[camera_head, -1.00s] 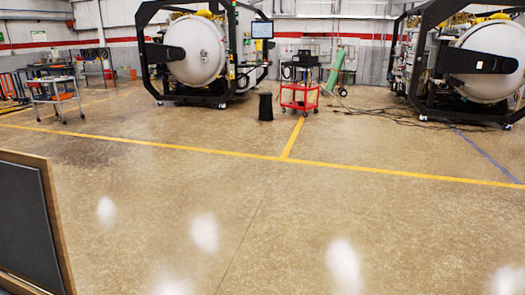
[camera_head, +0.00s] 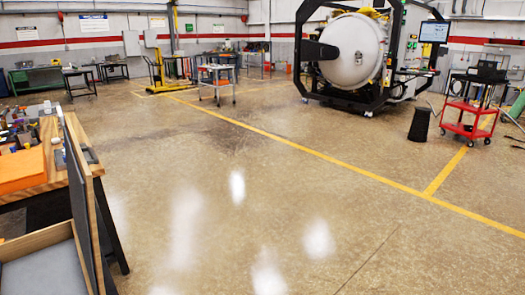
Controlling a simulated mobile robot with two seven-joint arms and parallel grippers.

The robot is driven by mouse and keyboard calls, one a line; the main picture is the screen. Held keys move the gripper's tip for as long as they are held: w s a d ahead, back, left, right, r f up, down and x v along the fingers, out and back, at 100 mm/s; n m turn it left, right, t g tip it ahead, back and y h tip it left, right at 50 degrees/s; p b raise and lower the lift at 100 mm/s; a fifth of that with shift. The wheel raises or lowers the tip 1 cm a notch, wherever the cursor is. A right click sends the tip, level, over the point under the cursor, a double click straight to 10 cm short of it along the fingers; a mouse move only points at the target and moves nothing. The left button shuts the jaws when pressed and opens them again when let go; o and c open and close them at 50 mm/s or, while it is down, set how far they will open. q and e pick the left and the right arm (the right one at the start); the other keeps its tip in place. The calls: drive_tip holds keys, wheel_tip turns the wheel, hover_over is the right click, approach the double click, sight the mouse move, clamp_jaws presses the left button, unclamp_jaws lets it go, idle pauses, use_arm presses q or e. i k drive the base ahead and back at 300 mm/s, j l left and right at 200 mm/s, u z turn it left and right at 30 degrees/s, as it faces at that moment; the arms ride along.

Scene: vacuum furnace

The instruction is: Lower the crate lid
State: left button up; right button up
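The crate (camera_head: 40,240) stands at the lower left edge of the head view, partly cut off. It has a wooden rim and a grey inside. Its lid (camera_head: 84,205) stands raised, close to upright, on the crate's right side. The lid has a dark inner face and a wooden edge. Neither of my grippers is in view.
A workbench (camera_head: 32,187) with an orange block (camera_head: 22,170) and several small items stands behind the crate. A vacuum furnace (camera_head: 352,52), a red cart (camera_head: 468,122) and a black bin (camera_head: 420,124) stand farther back. The floor (camera_head: 270,190) to the right is clear.

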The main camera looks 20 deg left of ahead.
sight(89, 202)
drive_tip(key=i+u, duration=0.15)
drive_tip(key=u, duration=0.25)
drive_tip(key=i+l+u, duration=0.1)
drive_tip(key=u, duration=0.3)
drive_tip(key=i+l+u, duration=0.15)
drive_tip(key=u, duration=0.2)
drive_tip(key=i+l+u, duration=0.1)
drive_tip(key=u, duration=0.3)
drive_tip(key=i+l+u, duration=0.15)
drive_tip(key=l+u, duration=0.15)
drive_tip(key=u, duration=0.15)
drive_tip(key=i+l+u, duration=0.15)
drive_tip(key=l+u, duration=0.3)
drive_tip(key=j, duration=0.1)
